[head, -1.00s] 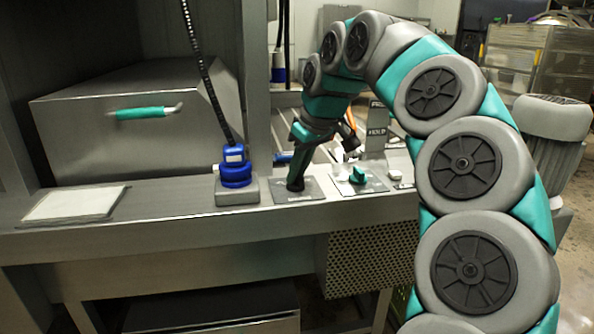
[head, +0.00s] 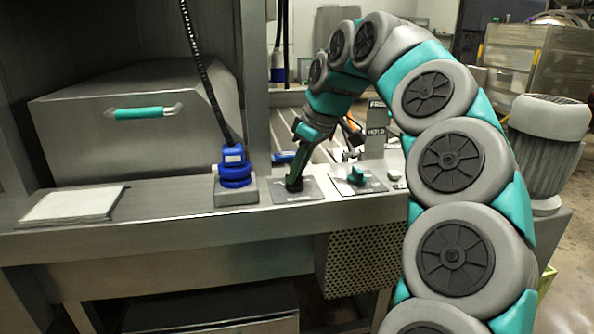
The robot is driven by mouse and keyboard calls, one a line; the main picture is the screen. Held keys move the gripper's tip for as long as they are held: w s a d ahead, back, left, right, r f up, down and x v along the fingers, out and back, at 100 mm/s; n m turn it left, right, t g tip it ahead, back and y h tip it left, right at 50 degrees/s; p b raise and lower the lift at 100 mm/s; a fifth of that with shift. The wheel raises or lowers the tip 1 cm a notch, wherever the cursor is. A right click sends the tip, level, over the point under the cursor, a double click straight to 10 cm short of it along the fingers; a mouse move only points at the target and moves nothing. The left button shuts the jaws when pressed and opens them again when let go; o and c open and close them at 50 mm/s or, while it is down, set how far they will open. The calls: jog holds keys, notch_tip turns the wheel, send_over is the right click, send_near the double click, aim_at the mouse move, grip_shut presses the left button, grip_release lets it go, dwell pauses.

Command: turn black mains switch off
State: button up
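The black mains switch (head: 294,184) stands on a grey plate (head: 312,191) on the steel counter, between the blue plug and a teal knob. Only its dark lower part shows. My gripper (head: 299,160) comes down from above right, right over the switch and overlapping it in the picture. Its fingers are small and partly merged with the dark switch, so I cannot tell whether they are open, shut or touching it. The switch's handle position is hidden.
A blue plug (head: 236,168) with a black cable stands left of the switch. A teal knob (head: 356,176) on its own plate is to the right. A white sheet (head: 72,204) lies on the left counter. A steel box with a teal handle (head: 143,113) stands behind.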

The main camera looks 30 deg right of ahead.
jog(key=o, duration=0.5)
jog(key=shift+r, duration=0.1)
jog(key=shift+v, duration=3.8)
jog(key=shift+s, duration=0.1)
